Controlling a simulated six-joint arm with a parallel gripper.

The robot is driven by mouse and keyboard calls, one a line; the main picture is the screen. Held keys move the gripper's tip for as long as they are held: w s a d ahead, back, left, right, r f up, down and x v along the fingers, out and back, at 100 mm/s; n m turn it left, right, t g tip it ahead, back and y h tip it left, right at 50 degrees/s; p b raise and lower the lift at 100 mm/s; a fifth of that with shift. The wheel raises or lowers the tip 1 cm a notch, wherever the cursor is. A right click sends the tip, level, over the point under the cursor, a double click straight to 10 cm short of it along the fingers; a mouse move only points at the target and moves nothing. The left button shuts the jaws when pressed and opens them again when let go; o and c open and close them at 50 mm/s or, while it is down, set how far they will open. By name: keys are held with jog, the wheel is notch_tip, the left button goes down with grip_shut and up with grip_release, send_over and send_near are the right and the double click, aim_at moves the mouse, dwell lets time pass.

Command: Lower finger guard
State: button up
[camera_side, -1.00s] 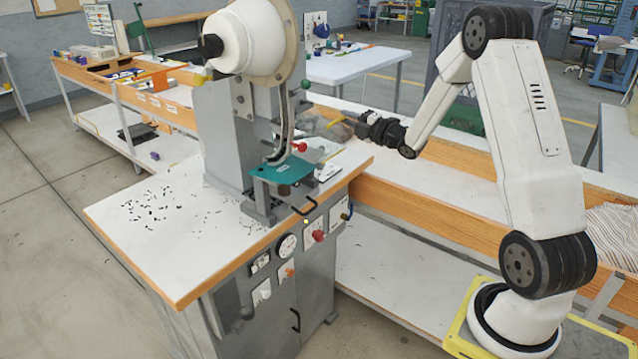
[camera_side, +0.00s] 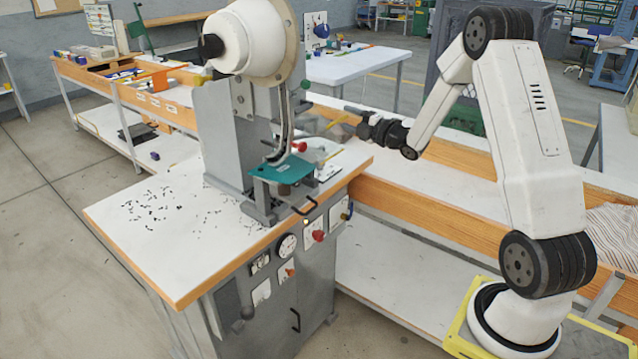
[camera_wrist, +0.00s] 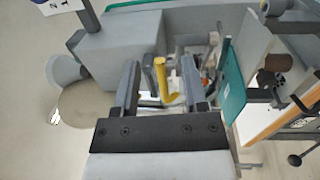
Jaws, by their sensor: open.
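The eyelet press (camera_side: 222,130) stands on its bench, with a teal plate (camera_side: 284,171) at its work area. A yellow bent bar (camera_wrist: 162,78), which looks like the handle of the finger guard, shows in the wrist view. The guard panel itself is hard to make out. My gripper (camera_wrist: 160,62) is open, with one finger on each side of the yellow bar in that view. Gaps show on both sides, and I cannot tell how deep the bar sits between the fingers. In the side view my gripper (camera_side: 345,129) is right of the press head, above the bench.
A red knob (camera_side: 299,146) sits close to the press column. The teal plate (camera_wrist: 233,88) stands right of my fingers in the wrist view. Small dark bits (camera_side: 153,205) lie on the white benchtop. A long wooden-edged bench (camera_side: 440,222) runs behind, below my arm.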

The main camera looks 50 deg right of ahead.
jog(key=s+d, duration=0.3)
jog(key=s, duration=0.2)
jog(key=shift+s+d, duration=0.3)
jog(key=shift+d, duration=0.05)
dwell(0.5)
jog(key=shift+r, duration=0.1)
